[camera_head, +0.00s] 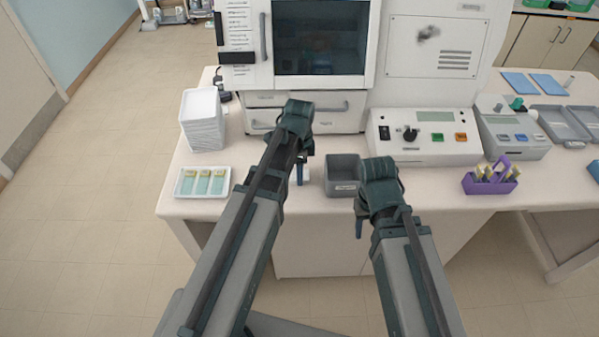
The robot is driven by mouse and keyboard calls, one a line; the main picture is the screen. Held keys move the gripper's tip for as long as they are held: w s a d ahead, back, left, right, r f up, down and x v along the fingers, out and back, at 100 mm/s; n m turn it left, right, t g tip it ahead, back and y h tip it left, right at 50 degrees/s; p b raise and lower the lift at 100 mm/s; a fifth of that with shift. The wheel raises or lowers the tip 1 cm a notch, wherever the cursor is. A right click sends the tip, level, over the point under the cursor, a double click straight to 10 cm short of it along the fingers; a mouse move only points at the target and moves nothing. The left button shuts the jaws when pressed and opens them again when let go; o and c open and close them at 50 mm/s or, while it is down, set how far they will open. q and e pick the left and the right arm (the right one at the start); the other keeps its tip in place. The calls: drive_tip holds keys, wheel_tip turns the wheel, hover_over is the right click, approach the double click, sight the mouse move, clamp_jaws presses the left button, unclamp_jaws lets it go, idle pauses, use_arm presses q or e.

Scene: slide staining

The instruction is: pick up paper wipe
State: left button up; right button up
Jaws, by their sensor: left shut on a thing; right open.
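My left gripper (300,172) is over the front middle of the bench, left of the small grey bin. It is shut on a small white piece (306,173), which looks like the paper wipe. Most of the piece is hidden behind the gripper and wrist. My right gripper (359,222) is open, pointing down at the bench's front edge, just right of and in front of the grey bin. I see nothing in it.
A small grey bin (340,187) stands between the grippers. A white tray with slides (182,190) and a white stack (202,137) are at left. A control box (424,152) and a purple caddy (497,187) are at right. A large machine (250,85) stands behind.

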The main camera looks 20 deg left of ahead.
wheel_tip(320, 180, up, 10)
drive_tip(key=p, duration=0.9)
drive_tip(key=shift+f, duration=0.2)
